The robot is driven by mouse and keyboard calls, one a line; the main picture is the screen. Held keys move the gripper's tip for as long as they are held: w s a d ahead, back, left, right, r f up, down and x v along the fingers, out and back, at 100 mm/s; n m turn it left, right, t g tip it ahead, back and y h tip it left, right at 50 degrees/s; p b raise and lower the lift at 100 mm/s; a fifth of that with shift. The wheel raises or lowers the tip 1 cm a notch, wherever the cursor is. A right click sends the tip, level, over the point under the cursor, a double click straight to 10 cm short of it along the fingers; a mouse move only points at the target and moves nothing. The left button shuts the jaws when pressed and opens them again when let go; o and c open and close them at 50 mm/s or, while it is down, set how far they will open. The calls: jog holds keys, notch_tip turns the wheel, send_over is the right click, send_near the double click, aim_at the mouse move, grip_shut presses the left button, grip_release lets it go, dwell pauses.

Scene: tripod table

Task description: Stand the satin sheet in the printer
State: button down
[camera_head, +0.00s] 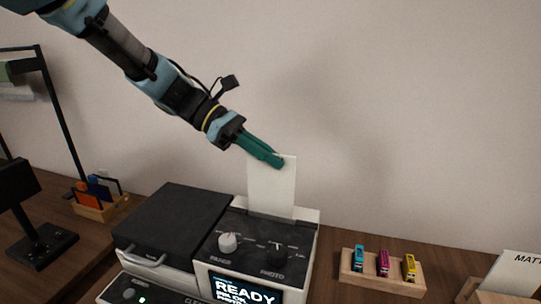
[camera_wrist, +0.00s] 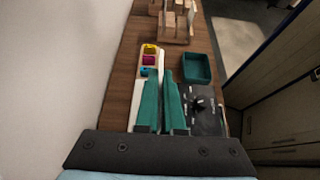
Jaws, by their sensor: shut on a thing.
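My gripper (camera_head: 276,160) is shut on the upper edge of a plain white sheet (camera_head: 271,195). The sheet is upright, and its lower edge meets the rear of the printer (camera_head: 262,235), at the back slot. How deep it sits cannot be seen. In the wrist view my gripper's teal fingers (camera_wrist: 167,80) close on the sheet, seen as a thin pale strip (camera_wrist: 162,62). The printer has a dark top with two knobs, and its screen (camera_head: 243,290) reads READY. In the wrist view the printer's dark panel (camera_wrist: 207,118) lies right of the fingers.
A wooden block (camera_head: 381,273) with cyan, magenta and yellow cartridges stands right of the printer. A holder marked MATT (camera_head: 515,277) is at far right. A teal tray (camera_wrist: 196,68) shows in the wrist view. A black lamp (camera_head: 55,120) stands left. The wall is close behind.

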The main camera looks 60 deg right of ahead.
jog(key=shift+f, duration=0.15)
jog(key=shift+f+b, duration=1.2)
jog(key=shift+f, duration=1.95)
jog(key=c, duration=1)
grip_release()
jog(key=shift+o, duration=0.2)
jog(key=b+v, duration=0.2)
jog(key=v, duration=0.8)
jog(key=shift+w, duration=0.35)
jog(key=shift+a+r, duration=0.15)
jog(key=shift+r, duration=0.1)
